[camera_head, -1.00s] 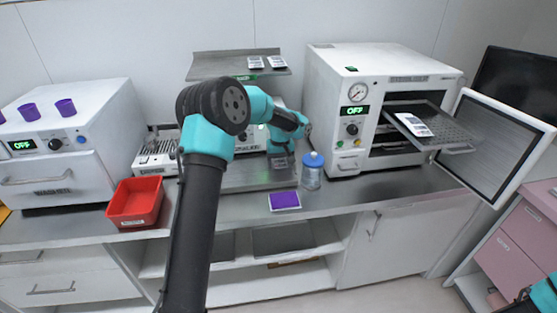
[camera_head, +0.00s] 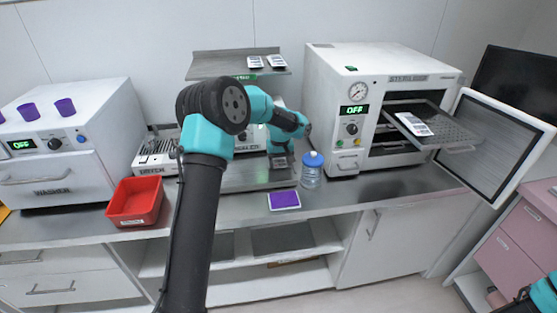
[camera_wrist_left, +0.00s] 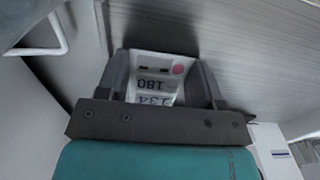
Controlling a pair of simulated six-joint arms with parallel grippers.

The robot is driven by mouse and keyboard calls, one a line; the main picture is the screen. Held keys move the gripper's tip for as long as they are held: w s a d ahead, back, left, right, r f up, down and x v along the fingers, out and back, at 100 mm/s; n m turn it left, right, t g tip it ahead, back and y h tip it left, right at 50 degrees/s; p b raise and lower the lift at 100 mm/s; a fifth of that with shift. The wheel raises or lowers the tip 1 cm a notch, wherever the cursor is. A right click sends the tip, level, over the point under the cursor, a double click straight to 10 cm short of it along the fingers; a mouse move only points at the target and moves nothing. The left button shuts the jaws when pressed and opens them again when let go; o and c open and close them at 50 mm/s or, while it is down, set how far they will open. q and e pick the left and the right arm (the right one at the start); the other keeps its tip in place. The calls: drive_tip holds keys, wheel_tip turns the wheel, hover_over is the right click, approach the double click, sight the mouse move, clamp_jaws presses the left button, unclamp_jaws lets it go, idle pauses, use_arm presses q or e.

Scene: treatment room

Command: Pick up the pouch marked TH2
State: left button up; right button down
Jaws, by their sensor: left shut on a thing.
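My left gripper (camera_head: 281,157) is at the sealer in the middle of the bench, partly hidden by its own arm. In the left wrist view it (camera_wrist_left: 160,72) is shut on a pale pouch (camera_wrist_left: 155,68), which sits between the two fingers. The pouch shows upside-down dark print and a red dot; I cannot read TH2 on it. Two other pouches (camera_head: 255,62) (camera_head: 277,62) lie on the shelf above the sealer. Another pouch (camera_head: 413,124) lies on the sterilizer's pulled-out tray (camera_head: 452,133). Their marks are too small to read. My right gripper is not visible.
The sterilizer (camera_head: 335,100) stands right with its door (camera_head: 495,145) open. A red bin (camera_head: 135,202) and the washer (camera_head: 70,150) are left. Bench space before the sterilizer is clear.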

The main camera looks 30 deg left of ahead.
use_arm(q)
drive_tip(key=shift+r, duration=0.1)
drive_tip(key=shift+r, duration=0.45)
wheel_tip(320, 180, up, 3)
drive_tip(key=shift+f, duration=0.2)
drive_tip(key=s+d, duration=0.2)
drive_tip(key=s, duration=0.2)
drive_tip(key=s+d+r, duration=0.1)
drive_tip(key=s+d, duration=0.2)
drive_tip(key=s, duration=0.2)
drive_tip(key=s+d, duration=0.3)
drive_tip(key=s, duration=0.1)
drive_tip(key=shift+s+d+r, duration=0.15)
drive_tip(key=shift+s+d, duration=0.05)
drive_tip(key=shift+s, duration=0.15)
